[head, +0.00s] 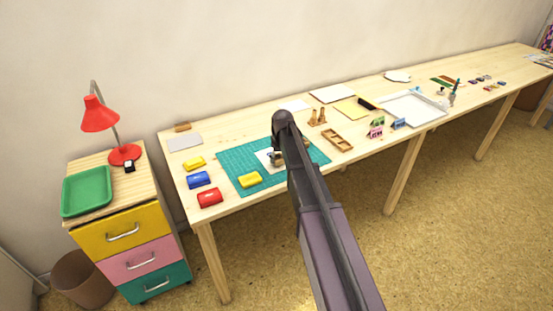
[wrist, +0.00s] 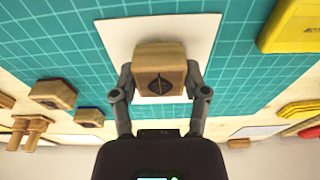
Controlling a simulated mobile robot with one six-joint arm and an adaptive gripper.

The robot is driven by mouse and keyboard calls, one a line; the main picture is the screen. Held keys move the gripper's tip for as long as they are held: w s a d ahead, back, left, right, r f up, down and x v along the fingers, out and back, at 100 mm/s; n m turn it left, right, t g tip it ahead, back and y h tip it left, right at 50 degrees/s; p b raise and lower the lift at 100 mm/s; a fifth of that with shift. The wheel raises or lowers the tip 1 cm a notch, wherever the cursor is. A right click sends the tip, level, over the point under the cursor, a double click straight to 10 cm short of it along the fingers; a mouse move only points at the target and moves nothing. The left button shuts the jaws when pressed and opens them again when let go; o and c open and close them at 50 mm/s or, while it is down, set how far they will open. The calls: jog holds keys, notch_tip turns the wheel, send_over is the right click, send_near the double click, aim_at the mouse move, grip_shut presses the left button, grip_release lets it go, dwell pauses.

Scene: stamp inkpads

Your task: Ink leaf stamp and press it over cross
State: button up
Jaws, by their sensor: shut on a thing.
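My gripper (wrist: 159,88) is shut on a wooden block stamp (wrist: 160,58) with a dark leaf mark on its face toward the camera. The stamp is over a white paper card (wrist: 118,36) on the teal cutting mat (wrist: 60,45). I cannot tell whether the stamp touches the card. No cross shows on the visible part of the card. In the head view my gripper (head: 277,156) is over the card (head: 263,155), and my arm hides much of it. A yellow inkpad (head: 250,179) lies on the mat (head: 231,165); it also shows in the wrist view (wrist: 292,27).
Another yellow pad (head: 194,163), a blue pad (head: 199,180) and a red pad (head: 209,197) lie left of the mat. Two other wooden stamps (wrist: 53,94) (wrist: 90,117) stand beyond the card. A wooden tray (head: 337,139) lies right of my arm.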

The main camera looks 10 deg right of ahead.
jog(key=shift+r+p, duration=2.55)
jog(key=shift+r, duration=0.15)
